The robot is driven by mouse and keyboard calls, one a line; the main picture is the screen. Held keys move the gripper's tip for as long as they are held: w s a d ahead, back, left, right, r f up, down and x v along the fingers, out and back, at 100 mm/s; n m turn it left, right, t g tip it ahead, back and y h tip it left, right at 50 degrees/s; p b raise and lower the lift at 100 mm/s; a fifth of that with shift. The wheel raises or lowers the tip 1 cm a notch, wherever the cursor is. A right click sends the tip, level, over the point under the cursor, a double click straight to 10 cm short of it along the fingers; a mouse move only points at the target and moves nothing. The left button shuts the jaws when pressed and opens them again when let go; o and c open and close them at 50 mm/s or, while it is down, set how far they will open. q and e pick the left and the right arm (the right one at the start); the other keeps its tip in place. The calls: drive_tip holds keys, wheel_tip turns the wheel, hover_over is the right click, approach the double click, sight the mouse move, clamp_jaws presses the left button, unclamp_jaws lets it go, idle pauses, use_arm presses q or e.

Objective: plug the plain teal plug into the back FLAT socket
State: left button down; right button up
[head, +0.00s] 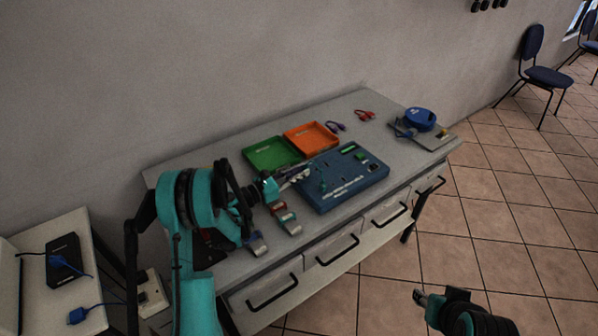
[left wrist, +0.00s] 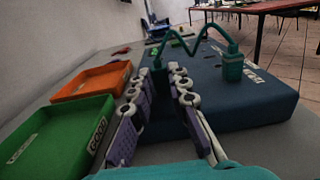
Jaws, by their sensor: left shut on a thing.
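The blue socket box (head: 345,193) lies on the grey table and fills the right of the left wrist view (left wrist: 265,100). My left gripper (head: 304,171) is at the box's left back edge. In the left wrist view its fingers (left wrist: 160,88) are shut on a small teal plug (left wrist: 158,75), mostly hidden between the tips. A wavy teal cable (left wrist: 195,38) runs from it to a second, larger teal plug (left wrist: 232,64), upright on the box. The socket under the held plug is hidden. My right gripper (head: 420,297) hangs clear of the table; its jaw state is unclear.
A green tray (head: 258,157) and an orange tray (head: 330,146) lie behind and left of the box. A purple item (head: 335,126), a red item (head: 365,114) and a blue round device (head: 420,119) lie farther right. Small clamp-like parts (head: 285,220) lie near the front edge.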

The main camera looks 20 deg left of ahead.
use_arm(q)
drive_tip(key=shift+f, duration=0.35)
drive_tip(key=c, duration=1.4)
unclamp_jaws()
drive_tip(key=shift+o, duration=0.2)
drive_tip(key=shift+s, duration=0.15)
